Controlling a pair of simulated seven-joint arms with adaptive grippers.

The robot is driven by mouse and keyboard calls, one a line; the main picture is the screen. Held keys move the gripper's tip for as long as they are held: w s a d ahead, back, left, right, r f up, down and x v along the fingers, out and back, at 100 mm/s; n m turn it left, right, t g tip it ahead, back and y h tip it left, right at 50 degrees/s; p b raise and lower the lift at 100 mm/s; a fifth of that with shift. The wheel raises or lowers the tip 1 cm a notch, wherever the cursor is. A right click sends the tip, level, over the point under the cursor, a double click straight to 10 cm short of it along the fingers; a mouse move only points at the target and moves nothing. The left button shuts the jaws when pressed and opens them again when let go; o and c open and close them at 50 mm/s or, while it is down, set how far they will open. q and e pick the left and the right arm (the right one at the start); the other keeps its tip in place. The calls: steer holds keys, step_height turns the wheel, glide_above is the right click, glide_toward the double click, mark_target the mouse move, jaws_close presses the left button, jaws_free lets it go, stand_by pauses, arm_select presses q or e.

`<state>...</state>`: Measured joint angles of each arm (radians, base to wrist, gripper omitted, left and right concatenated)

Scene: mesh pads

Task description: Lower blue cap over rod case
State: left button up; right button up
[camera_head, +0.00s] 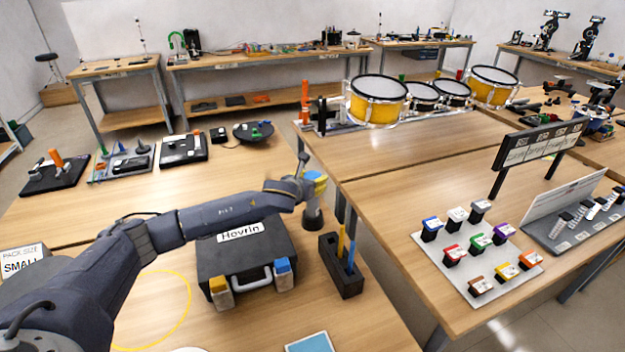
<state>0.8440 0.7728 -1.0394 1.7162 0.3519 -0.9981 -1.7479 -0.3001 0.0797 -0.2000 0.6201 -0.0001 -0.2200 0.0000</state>
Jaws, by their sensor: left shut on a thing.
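My left arm reaches in from the left across a black case (247,262) labelled "Hovrin". My left gripper (312,188) is at its far end, beyond the case's right back corner, and looks small and partly hidden. It is shut on a small blue-and-yellow piece (317,179), which may be the blue cap; its exact shape is unclear. A dark slotted block (345,281), possibly the rod case, stands right of the black case. A yellow rod (341,243) and a blue rod (351,255) stand upright in it, apart from the gripper. My right gripper is out of view.
A light-blue pad (311,343) lies at the front edge. A gap separates this table from the right table (385,215). Drums (377,101) stand farther back.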

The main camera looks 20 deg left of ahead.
arm_select(q)
steer(key=shift+f, duration=0.35)
steer(key=o, duration=1)
